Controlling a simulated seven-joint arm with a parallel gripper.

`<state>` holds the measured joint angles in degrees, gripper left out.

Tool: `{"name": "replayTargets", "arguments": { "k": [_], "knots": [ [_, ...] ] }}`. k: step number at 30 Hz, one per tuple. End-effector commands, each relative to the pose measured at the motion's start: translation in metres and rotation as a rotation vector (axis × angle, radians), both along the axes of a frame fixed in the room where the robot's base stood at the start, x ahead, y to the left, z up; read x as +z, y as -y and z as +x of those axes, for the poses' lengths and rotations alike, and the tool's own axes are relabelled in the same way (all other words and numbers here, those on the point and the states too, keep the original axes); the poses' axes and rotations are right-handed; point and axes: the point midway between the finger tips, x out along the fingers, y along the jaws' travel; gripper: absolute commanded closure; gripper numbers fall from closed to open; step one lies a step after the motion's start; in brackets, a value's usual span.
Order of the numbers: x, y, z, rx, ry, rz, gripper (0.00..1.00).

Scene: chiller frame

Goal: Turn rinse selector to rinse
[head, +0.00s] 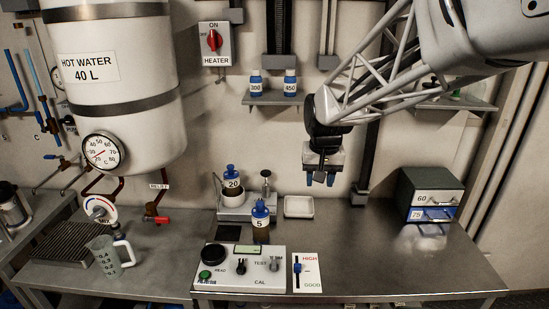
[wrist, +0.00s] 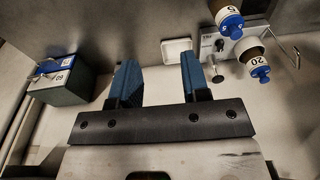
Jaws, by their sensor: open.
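No label reading "rinse" is legible in either view, so I cannot tell for certain which control is the rinse selector. A white control panel (head: 222,279) at the front of the bench carries a black knob (head: 241,266) and a grey knob (head: 274,265), with small lettering including TEST and CAL. My gripper (head: 320,179) hangs above the back of the bench, behind and to the right of the panel, touching nothing. It also shows in the wrist view (wrist: 158,65), its two blue fingers apart and empty.
Bottles marked 5 (head: 261,222) and 20 (head: 232,184) stand behind the panel. A white dish (head: 299,207) lies below my gripper. Green and blue boxes (head: 432,185) stand at right. A jug (head: 105,257) is at left. The bench's right front is clear.

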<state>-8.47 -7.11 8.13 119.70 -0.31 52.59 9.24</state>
Motion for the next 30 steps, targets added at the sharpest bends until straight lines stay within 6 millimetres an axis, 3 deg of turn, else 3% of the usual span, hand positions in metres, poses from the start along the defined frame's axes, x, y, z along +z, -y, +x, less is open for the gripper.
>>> {"name": "replayTargets", "arguments": {
  "k": [14,30],
  "knots": [
    [-0.048,-0.057,0.103,0.006,-0.044,-0.001,0.57],
    [-0.128,-0.131,0.201,0.010,-0.091,-0.008,0.57]
  ]
}}
